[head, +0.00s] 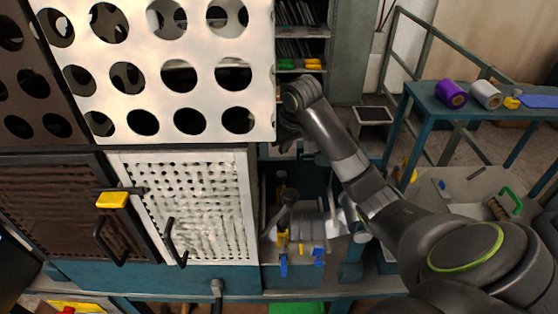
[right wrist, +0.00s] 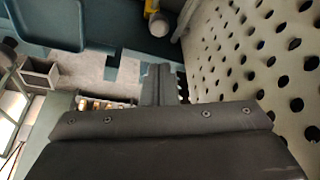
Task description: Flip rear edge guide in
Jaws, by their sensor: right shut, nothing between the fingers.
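My right arm reaches up and left in the head view. Its right gripper (head: 286,132) is partly hidden behind the edge of the white panel with round holes (head: 160,75). In the right wrist view the fingers of the right gripper (right wrist: 158,78) are together with nothing between them. The panel also shows there, close on the right (right wrist: 262,60). I cannot pick out the rear edge guide for certain. Metal parts with yellow and blue fittings (head: 283,244) sit in the opening below the gripper. My left gripper is not in view.
A white mesh door (head: 190,205) and a dark mesh door (head: 50,205) with a yellow latch (head: 112,200) stand at the left. A blue table (head: 480,110) with purple and silver rolls is at the right. Shelves (head: 303,68) stand behind.

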